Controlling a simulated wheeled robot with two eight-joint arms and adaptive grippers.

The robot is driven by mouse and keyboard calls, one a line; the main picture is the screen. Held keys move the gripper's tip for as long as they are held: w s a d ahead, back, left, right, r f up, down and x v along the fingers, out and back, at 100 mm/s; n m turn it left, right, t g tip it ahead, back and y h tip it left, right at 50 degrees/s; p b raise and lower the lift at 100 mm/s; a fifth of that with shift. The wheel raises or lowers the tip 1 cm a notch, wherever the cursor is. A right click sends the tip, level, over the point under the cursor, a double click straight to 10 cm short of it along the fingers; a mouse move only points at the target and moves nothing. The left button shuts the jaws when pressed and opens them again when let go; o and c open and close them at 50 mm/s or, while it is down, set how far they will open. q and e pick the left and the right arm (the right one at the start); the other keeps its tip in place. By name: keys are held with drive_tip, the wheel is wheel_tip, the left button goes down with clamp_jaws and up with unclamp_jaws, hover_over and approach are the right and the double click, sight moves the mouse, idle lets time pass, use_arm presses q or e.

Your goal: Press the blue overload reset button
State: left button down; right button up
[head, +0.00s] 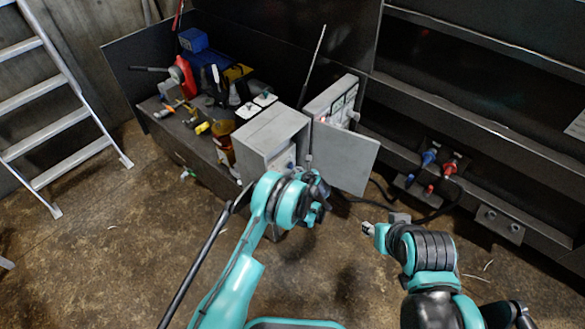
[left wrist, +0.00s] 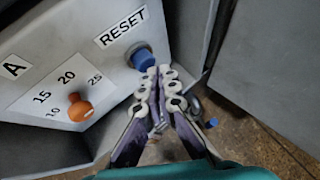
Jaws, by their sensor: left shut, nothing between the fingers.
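The blue reset button (left wrist: 142,57) sits under the RESET label (left wrist: 122,26) on the light grey panel in the left wrist view. In the head view it shows as a small blue spot (head: 291,166) inside the open grey box (head: 268,136). My left gripper (left wrist: 166,72) is shut and empty. Its fingertips are at the button's lower right edge in the picture; I cannot tell whether they touch it. In the head view the left gripper (head: 309,163) is at the box opening. My right gripper (head: 368,229) is low, away from the box; its finger state is unclear.
An orange dial (left wrist: 80,108) with a numbered scale is left of the button. The box's open door (head: 345,157) stands to the right of my left gripper. A cluttered bench (head: 185,150) is behind left, a ladder (head: 45,120) far left. Red and blue connectors (head: 430,158) are at right.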

use_arm(q)
drive_tip(key=shift+w+a, duration=0.3)
drive_tip(key=shift+a, duration=0.1)
idle(0.6)
idle(0.3)
drive_tip(key=shift+s+d, duration=0.55)
drive_tip(key=shift+d, duration=0.15)
drive_tip(key=shift+d, duration=0.15)
drive_tip(key=s+d, duration=0.1)
drive_tip(key=d, duration=0.1)
drive_tip(key=s+d, duration=0.1)
drive_tip(key=s, duration=0.1)
drive_tip(key=shift+d, duration=0.4)
idle(0.5)
